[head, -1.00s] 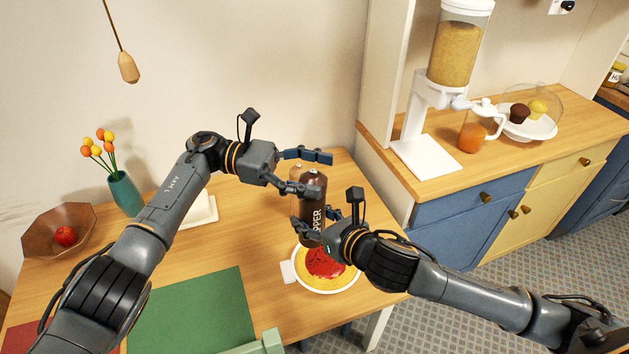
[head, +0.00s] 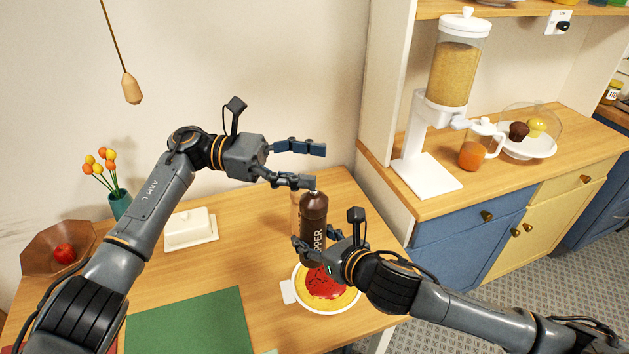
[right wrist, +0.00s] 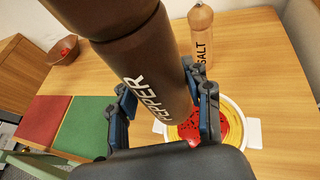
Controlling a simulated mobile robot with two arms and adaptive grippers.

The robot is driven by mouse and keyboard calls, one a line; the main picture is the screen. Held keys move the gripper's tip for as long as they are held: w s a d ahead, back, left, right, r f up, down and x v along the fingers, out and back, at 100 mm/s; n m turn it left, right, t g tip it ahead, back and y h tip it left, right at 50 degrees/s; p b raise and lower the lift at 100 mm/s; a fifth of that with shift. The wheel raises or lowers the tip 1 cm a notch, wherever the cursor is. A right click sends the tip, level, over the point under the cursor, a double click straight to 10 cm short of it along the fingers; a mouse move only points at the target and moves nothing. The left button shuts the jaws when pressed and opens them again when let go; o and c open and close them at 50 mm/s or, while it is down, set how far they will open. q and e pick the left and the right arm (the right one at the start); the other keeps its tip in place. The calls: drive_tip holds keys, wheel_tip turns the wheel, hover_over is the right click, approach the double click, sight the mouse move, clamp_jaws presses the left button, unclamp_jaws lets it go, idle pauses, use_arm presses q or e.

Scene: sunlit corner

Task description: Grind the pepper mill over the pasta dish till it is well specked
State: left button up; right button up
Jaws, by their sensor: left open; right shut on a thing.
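The dark brown pepper mill (head: 313,213) is upright, held above the pasta dish. My right gripper (head: 318,248) is shut around its lower body; the mill also fills the middle of the right wrist view (right wrist: 150,75). The pasta dish (head: 299,301) is white with yellow pasta and red sauce, just below the mill. Dark specks show on the sauce (right wrist: 190,128) in the right wrist view. My left gripper (head: 306,165) is open and empty, just above the mill's top, its lower finger close to the cap; I cannot tell whether it touches.
A light wooden salt mill (right wrist: 201,35) stands on the table behind the pepper mill. A wooden bowl (head: 40,250) with a red fruit, a teal vase (head: 120,205) and a green mat (head: 190,322) lie leftward.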

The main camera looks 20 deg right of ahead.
sight(313, 201)
use_arm(q)
drive_tip(key=a+f+n+t+h, duration=0.2)
drive_tip(key=a+f+n+t, duration=0.3)
drive_tip(key=a+f+t, duration=0.45)
drive_tip(key=shift+g, duration=0.85)
drive_tip(key=d, duration=0.7)
drive_tip(key=d+r, duration=0.1)
drive_tip(key=d, duration=0.2)
drive_tip(key=shift+s+d, duration=0.15)
drive_tip(key=shift+s, duration=0.05)
drive_tip(key=c, duration=1.2)
